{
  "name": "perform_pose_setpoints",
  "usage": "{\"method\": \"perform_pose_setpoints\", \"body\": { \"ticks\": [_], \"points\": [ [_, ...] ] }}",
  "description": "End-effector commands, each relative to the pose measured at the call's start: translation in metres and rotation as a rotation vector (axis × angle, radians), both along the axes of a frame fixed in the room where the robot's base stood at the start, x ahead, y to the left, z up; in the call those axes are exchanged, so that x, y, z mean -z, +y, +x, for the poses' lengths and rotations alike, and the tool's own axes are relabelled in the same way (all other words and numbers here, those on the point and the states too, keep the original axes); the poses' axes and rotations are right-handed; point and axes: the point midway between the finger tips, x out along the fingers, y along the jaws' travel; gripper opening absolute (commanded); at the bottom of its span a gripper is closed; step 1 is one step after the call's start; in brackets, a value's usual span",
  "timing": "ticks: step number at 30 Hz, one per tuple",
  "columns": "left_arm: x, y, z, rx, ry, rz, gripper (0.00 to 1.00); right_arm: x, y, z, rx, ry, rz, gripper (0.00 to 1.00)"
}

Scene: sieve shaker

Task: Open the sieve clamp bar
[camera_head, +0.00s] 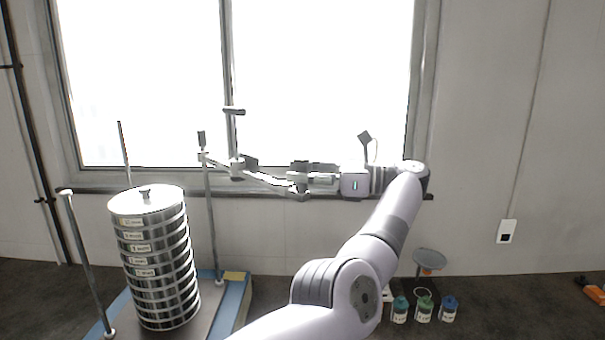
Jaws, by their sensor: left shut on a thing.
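The sieve stack (160,255) stands upright on the shaker base at the lower left, with a knobbed lid (147,199) on top. The clamp bar (218,161) runs from the top of the rear right rod (209,210) towards the right, clear of the lid. An upright piece with a crosswise handle (234,110) rises near its outer end. My left gripper (248,169) reaches in from the right and is shut on the bar near that end. The exact contact is small and partly hidden by the fingers. My right gripper is not in view.
Another upright rod (85,260) stands left of the stack, and a thin one (124,152) behind it. Several small bottles (423,309) and a round dish on a stand (429,256) are at the right. A window (320,80) is behind.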

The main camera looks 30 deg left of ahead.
Motion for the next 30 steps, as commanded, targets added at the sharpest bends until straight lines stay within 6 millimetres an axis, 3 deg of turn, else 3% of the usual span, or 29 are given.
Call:
{"method": "perform_pose_setpoints", "body": {
  "ticks": [7, 8, 17, 30],
  "points": [
    [-0.0001, 0.0004, -0.0006, -0.003, -0.001, 0.0, 0.0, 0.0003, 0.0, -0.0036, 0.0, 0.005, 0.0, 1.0],
    [-0.0001, 0.0004, -0.0006, -0.003, -0.001, 0.0, 0.22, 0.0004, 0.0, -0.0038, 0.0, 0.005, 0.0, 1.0],
    [-0.0001, 0.0004, -0.0005, -0.002, -0.001, -0.001, 0.41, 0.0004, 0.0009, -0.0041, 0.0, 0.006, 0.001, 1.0],
    [-0.0001, 0.0003, -0.0005, -0.002, 0.0, -0.001, 0.41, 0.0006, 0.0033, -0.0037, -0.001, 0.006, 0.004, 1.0]
  ]
}}
